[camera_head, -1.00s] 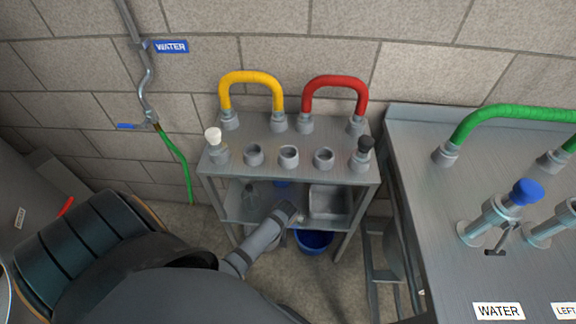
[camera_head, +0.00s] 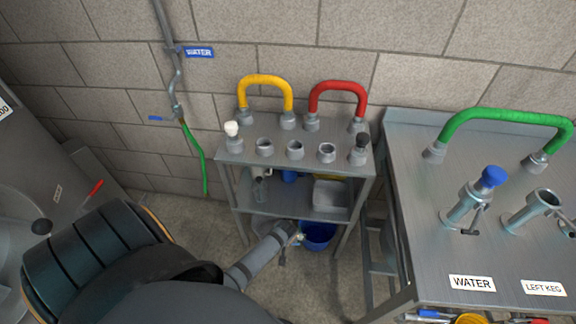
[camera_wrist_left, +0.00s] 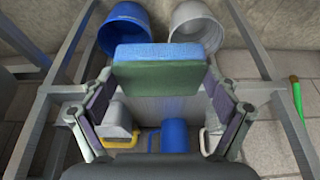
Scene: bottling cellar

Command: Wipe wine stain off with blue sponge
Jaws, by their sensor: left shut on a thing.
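My left gripper (camera_wrist_left: 162,95) is shut on the sponge (camera_wrist_left: 160,65), which has a blue layer over a green one. It grips the sponge by its two ends. In the head view the left gripper (camera_head: 296,238) is low, around the front edge of the cart's lower shelf, beside the blue bucket (camera_head: 318,236). The sponge is hard to make out there. No wine stain can be made out in either view. My right gripper is not in view.
The metal cart (camera_head: 210,156) has yellow (camera_head: 265,80) and red (camera_head: 338,90) hoses on top. Its lower shelf (camera_head: 275,203) holds a blue mug (camera_wrist_left: 174,134) and a grey container (camera_head: 330,194). A grey bucket (camera_wrist_left: 197,28) stands below. A steel table (camera_head: 425,230) stands right.

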